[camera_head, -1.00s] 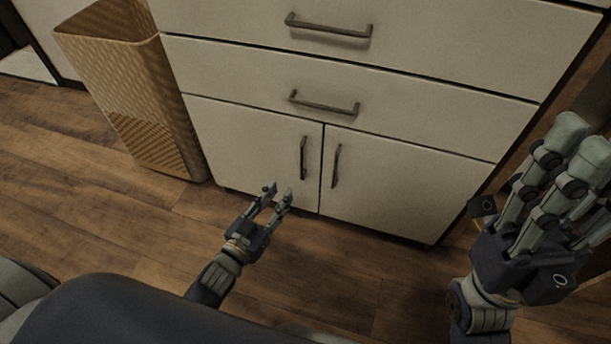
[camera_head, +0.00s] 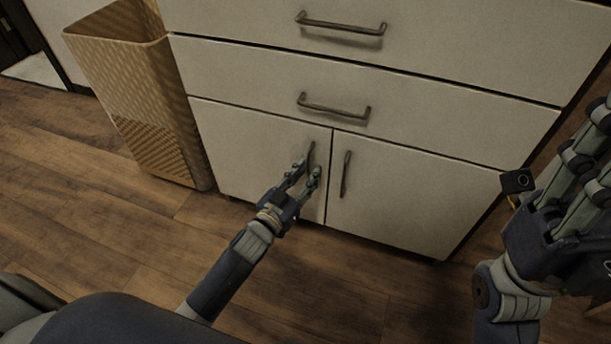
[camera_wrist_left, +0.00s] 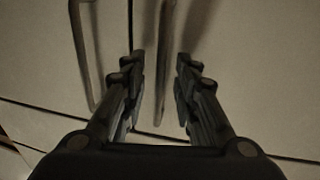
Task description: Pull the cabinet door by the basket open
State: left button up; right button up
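The cabinet door by the basket is the left white lower door (camera_head: 235,150), flat in line with its neighbour. Its dark upright bar handle (camera_head: 311,155) is near its right edge. My left gripper (camera_head: 308,172) is at this handle, its fingers open. In the left wrist view a handle bar (camera_wrist_left: 163,60) runs between the two open fingers (camera_wrist_left: 158,85), with space on both sides. The woven tan basket (camera_head: 135,90) stands left of the cabinet. My right gripper (camera_head: 590,150) is at the right edge, its fingers apart and partly cut off, touching nothing visible.
The right lower door (camera_head: 410,195) has its own handle (camera_head: 346,174), close beside my left gripper. Two closed drawers with bar handles (camera_head: 335,107) are above. Bare wooden floor (camera_head: 130,235) lies in front of the cabinet and basket.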

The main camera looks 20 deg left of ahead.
pick_arm(q)
grip_shut()
jog(key=shift+s, duration=0.1)
